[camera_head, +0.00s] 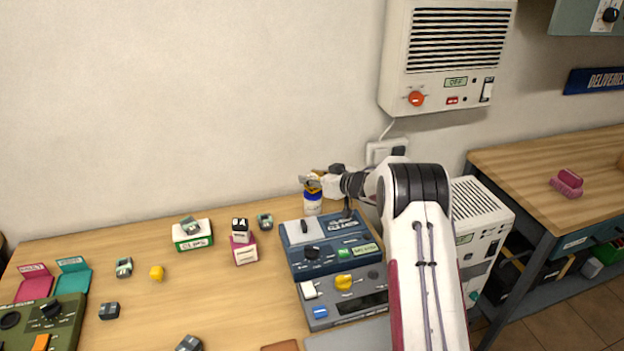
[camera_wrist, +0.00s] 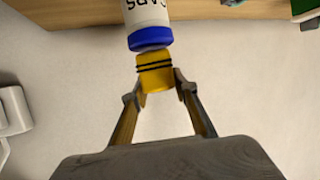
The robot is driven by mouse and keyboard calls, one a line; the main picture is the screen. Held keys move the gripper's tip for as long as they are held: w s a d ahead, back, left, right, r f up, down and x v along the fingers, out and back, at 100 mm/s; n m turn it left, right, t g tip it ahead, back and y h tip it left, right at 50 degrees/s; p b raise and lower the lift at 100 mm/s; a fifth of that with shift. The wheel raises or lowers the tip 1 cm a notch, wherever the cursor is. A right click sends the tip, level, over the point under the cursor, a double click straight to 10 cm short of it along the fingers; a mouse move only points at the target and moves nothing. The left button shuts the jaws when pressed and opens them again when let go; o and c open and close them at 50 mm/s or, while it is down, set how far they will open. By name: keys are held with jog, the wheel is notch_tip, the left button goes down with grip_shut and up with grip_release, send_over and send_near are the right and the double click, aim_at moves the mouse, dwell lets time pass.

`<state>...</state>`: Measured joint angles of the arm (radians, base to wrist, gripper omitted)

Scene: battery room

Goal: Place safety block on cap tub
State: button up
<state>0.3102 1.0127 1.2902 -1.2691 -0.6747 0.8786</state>
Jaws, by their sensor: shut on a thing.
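The safety block is a yellow block with black bands (camera_wrist: 155,72), held between the two fingers of my gripper (camera_wrist: 158,82) in the wrist view. The cap tub is a white tub (camera_wrist: 147,12) with a blue lid, and its lettering shows upside down there. The block is right at the lid; I cannot tell whether they touch. In the head view the tub (camera_head: 313,207) stands upright at the back of the table, behind the blue device. My gripper (camera_head: 311,182) is just above its lid, and the block is hardly discernible there.
The blue device (camera_head: 335,245) and a grey device (camera_head: 345,295) stand in front of the tub. The wall is close behind.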

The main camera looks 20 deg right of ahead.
jog(key=shift+f, duration=0.2)
jog(key=shift+f, duration=0.15)
jog(key=o, duration=1.1)
jog(key=v, duration=1.2)
jog(key=shift+d, duration=0.1)
dwell(0.4)
